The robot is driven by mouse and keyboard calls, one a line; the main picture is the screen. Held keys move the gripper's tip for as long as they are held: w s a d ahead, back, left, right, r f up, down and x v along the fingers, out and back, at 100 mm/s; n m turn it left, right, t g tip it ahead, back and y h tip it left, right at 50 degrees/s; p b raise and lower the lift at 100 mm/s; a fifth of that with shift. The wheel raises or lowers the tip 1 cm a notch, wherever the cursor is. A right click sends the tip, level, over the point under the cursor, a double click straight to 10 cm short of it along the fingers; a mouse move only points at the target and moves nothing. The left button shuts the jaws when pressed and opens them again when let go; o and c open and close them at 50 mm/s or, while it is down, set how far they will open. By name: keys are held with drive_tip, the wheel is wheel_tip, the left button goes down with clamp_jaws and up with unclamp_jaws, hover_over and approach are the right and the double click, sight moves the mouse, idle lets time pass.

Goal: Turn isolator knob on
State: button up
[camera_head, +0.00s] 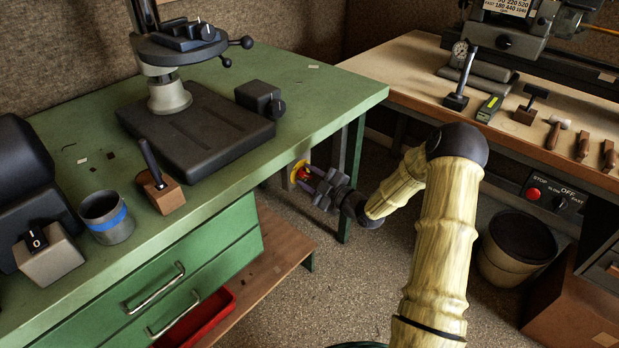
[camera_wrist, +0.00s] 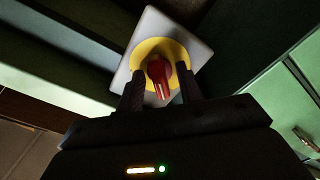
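The isolator knob is red on a yellow disc, mounted on a light grey box (camera_wrist: 143,32) under the green bench. In the wrist view the knob (camera_wrist: 158,72) is in the middle, its grip pointing down toward my gripper. In the head view the knob (camera_head: 301,174) shows small beside the bench leg, partly behind my fingers. My gripper (camera_wrist: 162,88) is open, one dark finger on each side of the knob, with narrow gaps showing. Its fingers also show close to the knob in the head view (camera_head: 314,182). Any on or off marking is unreadable.
The green bench (camera_head: 313,88) overhangs the knob, with drawers (camera_head: 180,285) to the left and a bench leg close by. A wooden bench (camera_head: 410,60) and a bucket (camera_head: 517,245) stand right. Open floor lies between the benches.

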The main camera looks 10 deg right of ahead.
drive_tip(key=c, duration=0.7)
drive_tip(key=shift+o, duration=0.2)
